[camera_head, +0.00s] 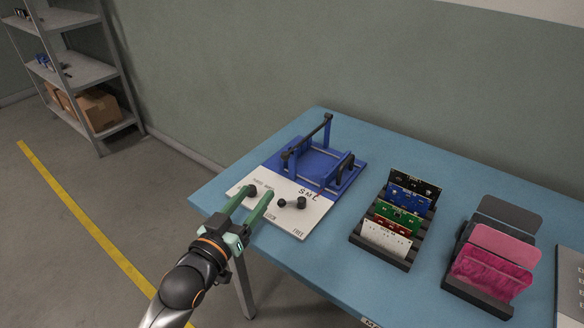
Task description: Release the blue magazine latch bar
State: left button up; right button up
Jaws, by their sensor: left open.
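The blue magazine (345,180) is a blue frame at the back left of the table, on the far part of a white lettered board. A dark latch bar (309,137) spans two blue uprights above it, raised clear of the blue base. A second dark part (345,168) stands at its right side. My left gripper (258,191), with green fingers, is open over the near part of the white board, in front of the magazine and apart from the bar. My right gripper is out of view.
The white board (306,222) carries more black knobs (301,202). To the right, a black rack (407,264) holds circuit boards and a dark holder (474,295) holds pink pieces. The blue table (330,275) is bare between them. Shelves (85,75) stand far left.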

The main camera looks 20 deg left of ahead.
aim_at(283, 159)
pick_arm(q)
jog(key=w, duration=0.4)
jog(key=w+d+b, duration=0.1)
jog(key=w, duration=0.3)
jog(key=w+d, duration=0.1)
jog(key=w, duration=0.3)
jog(key=shift+w, duration=0.15)
grip_shut()
dwell(1.2)
